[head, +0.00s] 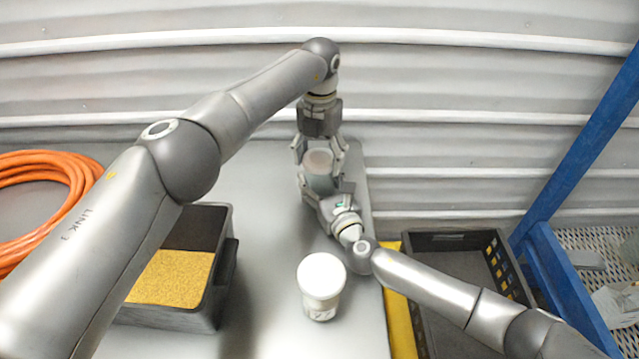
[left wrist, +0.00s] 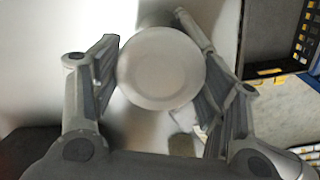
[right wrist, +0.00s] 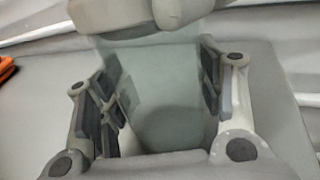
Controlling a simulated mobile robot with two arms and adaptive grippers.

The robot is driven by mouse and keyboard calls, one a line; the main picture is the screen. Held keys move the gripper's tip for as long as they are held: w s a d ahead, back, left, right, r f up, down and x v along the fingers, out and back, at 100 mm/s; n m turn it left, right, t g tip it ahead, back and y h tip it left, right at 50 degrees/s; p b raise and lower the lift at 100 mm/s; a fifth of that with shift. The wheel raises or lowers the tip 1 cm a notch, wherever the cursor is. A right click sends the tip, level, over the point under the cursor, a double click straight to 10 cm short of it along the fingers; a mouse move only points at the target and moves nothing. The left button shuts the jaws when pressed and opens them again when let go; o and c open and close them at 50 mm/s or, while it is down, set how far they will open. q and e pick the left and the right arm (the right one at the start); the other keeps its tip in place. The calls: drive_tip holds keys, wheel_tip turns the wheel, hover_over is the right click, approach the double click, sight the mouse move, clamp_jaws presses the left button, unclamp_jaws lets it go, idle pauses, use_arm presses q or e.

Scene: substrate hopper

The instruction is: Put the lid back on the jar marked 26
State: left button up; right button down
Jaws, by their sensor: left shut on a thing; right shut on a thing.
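A grey, cloudy jar (head: 320,183) is held above the back right of the table, and its number cannot be read. My right gripper (head: 325,195) is shut on its body from the front right. The jar fills the space between the fingers in the right wrist view (right wrist: 160,95). My left gripper (head: 320,150) points down over the jar's top, shut on a round pale lid (left wrist: 162,67), whose face shows between its fingers. I cannot tell whether lid and rim touch. A white-topped jar (head: 321,278) stands upright nearer me; its label is too small to read.
A dark bin (head: 227,262) of yellow grain stands at the left, beside an orange cable coil (head: 45,175). A black crate (head: 447,242) and a blue frame (head: 580,140) are at the right. The table between the bin and the jars is clear.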

use_arm(q)
drive_tip(key=o, duration=1.2)
wheel_tip(320, 180, up, 12)
use_arm(e)
drive_tip(key=shift+c, duration=1.6)
unclamp_jaws()
